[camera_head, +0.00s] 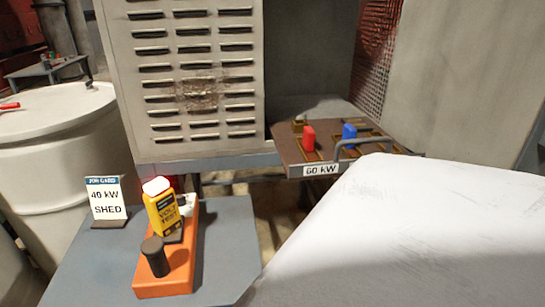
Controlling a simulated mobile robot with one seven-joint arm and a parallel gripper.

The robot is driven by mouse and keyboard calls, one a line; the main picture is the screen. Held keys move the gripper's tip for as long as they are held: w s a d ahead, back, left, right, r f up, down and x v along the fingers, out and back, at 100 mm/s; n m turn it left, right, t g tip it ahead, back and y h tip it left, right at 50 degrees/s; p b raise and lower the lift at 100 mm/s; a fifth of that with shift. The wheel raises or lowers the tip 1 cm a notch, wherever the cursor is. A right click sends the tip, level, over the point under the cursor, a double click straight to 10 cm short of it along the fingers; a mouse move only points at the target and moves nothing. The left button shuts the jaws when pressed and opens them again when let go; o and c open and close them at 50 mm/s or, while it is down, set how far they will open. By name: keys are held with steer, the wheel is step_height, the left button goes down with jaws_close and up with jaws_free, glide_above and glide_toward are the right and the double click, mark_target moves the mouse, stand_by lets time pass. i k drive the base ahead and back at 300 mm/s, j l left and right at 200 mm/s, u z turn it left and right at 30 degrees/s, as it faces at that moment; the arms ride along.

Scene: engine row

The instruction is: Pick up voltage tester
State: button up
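The voltage tester (165,214) is a yellow upright box with a dark display, a pale top and the lettering "VOLT TEST". It is in the head view at lower left, on or just against an orange block (166,284) on a blue-grey table; I cannot tell its exact contact. A dark round knob (154,257) on the block stands in front of the tester and is close to its lower edge. My gripper is not in view.
A card reading "40 kW SHED" (106,201) stands left of the tester. A large white surface (430,235) fills the lower right. Behind are a louvred grey cabinet (190,80) and a "60 kW" panel (290,155) with red and blue handles. A pale drum (60,140) stands left.

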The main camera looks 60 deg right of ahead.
mark_target(160, 201)
steer(key=z, duration=2)
steer(key=i+l, duration=0.1)
steer(key=l, duration=0.15)
steer(key=i+l, duration=0.1)
steer(key=l+u, duration=0.2)
steer(key=u, duration=0.2)
steer(key=l+u, duration=0.2)
steer(key=u, duration=1.55)
